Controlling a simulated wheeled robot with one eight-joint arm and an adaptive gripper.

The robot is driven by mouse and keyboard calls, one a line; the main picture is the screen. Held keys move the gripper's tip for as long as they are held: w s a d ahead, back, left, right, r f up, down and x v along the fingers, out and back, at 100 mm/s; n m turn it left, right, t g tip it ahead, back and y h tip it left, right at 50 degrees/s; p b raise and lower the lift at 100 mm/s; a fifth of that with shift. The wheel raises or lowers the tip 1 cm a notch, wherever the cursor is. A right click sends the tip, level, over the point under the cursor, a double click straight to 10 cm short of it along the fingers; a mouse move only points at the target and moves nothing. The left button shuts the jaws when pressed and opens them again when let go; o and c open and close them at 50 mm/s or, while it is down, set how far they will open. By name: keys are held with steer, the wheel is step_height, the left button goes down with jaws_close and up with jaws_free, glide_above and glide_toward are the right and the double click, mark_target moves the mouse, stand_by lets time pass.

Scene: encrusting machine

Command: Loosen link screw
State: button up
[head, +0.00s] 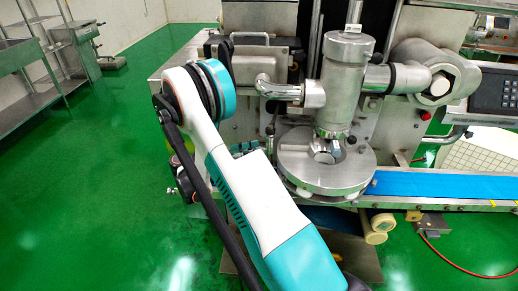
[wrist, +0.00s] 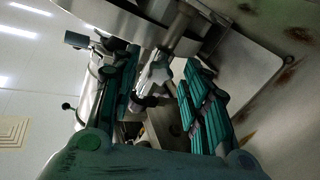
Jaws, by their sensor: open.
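My gripper (wrist: 162,82) is open in the wrist view, with one teal ribbed finger on the left and one on the right. A grey metal lobed knob on a rod, which looks like the link screw (wrist: 155,74), shows in the gap between the fingers. I see no finger closed on it, and I cannot tell whether either finger touches it. In the head view my white and teal arm reaches to the left side of the machine's round steel plate (head: 325,179). There the arm hides most of the gripper, and I cannot make out the screw.
A steel cylinder (head: 345,80) with side pipes stands above the round plate. A blue conveyor belt (head: 440,186) runs off to the right. In the wrist view, a metal panel (wrist: 265,75) lies close on the right.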

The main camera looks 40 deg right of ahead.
steer(key=shift+c, duration=0.4)
jaws_close()
